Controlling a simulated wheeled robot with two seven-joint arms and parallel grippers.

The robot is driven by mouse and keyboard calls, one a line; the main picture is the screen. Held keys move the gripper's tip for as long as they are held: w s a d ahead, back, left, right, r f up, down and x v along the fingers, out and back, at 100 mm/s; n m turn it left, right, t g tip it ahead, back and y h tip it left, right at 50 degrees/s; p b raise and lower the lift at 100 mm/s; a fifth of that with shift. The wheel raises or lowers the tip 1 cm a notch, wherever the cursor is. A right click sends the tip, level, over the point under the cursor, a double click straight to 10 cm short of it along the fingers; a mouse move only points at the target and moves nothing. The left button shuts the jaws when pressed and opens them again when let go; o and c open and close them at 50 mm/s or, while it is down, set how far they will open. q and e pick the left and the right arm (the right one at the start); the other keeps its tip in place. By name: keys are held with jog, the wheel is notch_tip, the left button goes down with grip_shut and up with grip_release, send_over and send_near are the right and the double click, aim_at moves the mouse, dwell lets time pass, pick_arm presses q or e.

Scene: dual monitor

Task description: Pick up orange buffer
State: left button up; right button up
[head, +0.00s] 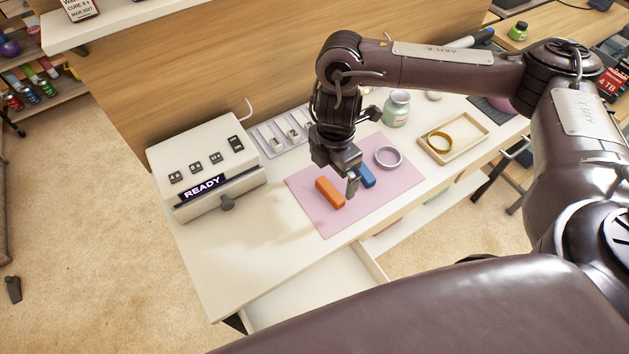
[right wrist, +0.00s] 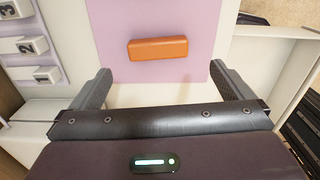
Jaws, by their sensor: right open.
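The orange buffer (head: 329,192) is a small block lying on the pink mat (head: 310,212), to the left of a blue block. It also shows in the right wrist view (right wrist: 158,48), lying crosswise ahead of my fingers. My right gripper (head: 345,182) hangs over the mat close beside the orange buffer in the head view. In the right wrist view its two fingers (right wrist: 165,85) are spread wide with nothing between them. My left gripper is not in view.
The blue block (head: 366,176) and a grey-purple ring (head: 388,157) lie on the mat. A white READY machine (head: 205,165) stands left. A tray (head: 452,142) with a yellow ring and a green jar (head: 397,108) stand right. A drawer (head: 320,290) is open in front.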

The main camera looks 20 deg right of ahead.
aim_at(333, 187)
jog(key=f, duration=0.2)
jog(key=f+b, duration=0.1)
jog(key=shift+s+d+f, duration=0.1)
jog(key=shift+d+f, duration=0.1)
jog(key=shift+d, duration=0.1)
jog(key=f, duration=0.1)
jog(key=f+b, duration=0.1)
jog(key=f, duration=0.1)
jog(key=shift+w+d+f+b, duration=0.1)
jog(key=shift+w+f+b, duration=0.15)
jog(key=shift+w+b, duration=0.05)
jog(key=shift+f, duration=0.1)
jog(key=c, duration=0.9)
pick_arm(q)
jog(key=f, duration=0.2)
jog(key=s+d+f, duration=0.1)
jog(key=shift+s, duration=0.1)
